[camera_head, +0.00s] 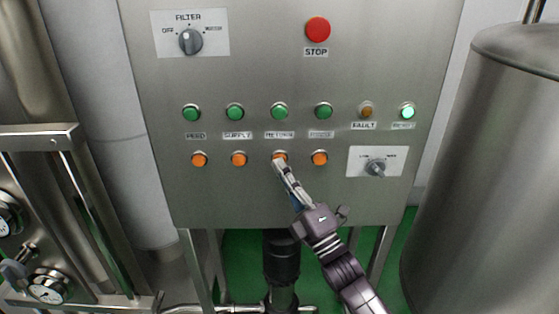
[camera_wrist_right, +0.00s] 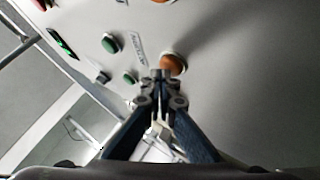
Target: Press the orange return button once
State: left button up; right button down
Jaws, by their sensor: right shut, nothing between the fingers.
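The orange return button (camera_head: 280,155) is in the lower row of the control panel, below the RETURN label (camera_head: 280,134). My right gripper (camera_head: 279,164) is shut and empty, with its fingertips at this button and covering its lower part. In the right wrist view the orange button (camera_wrist_right: 174,63) shows just past the shut fingertips (camera_wrist_right: 160,73), slightly to their right. I cannot tell whether the tips touch it or whether it is pushed in. My left gripper is not in view.
Other orange buttons flank it, at left (camera_head: 239,159) and right (camera_head: 319,158). A row of green buttons (camera_head: 235,112) is above, with a red STOP button (camera_head: 317,29) higher up. A rotary knob (camera_head: 376,168) sits to the right. A steel tank (camera_head: 495,150) stands right of the panel.

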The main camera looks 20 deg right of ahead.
jog(key=shift+s+a, duration=0.15)
jog(key=shift+s, duration=0.5)
jog(key=shift+s+a+p, duration=0.25)
jog(key=shift+s+p, duration=0.05)
jog(key=shift+s, duration=0.5)
jog(key=shift+s+a+p, duration=0.2)
jog(key=shift+s+p, duration=0.1)
jog(key=shift+s, duration=0.5)
jog(key=shift+s+a+p, duration=0.25)
jog(key=shift+s+p, duration=0.05)
jog(key=shift+s, duration=0.5)
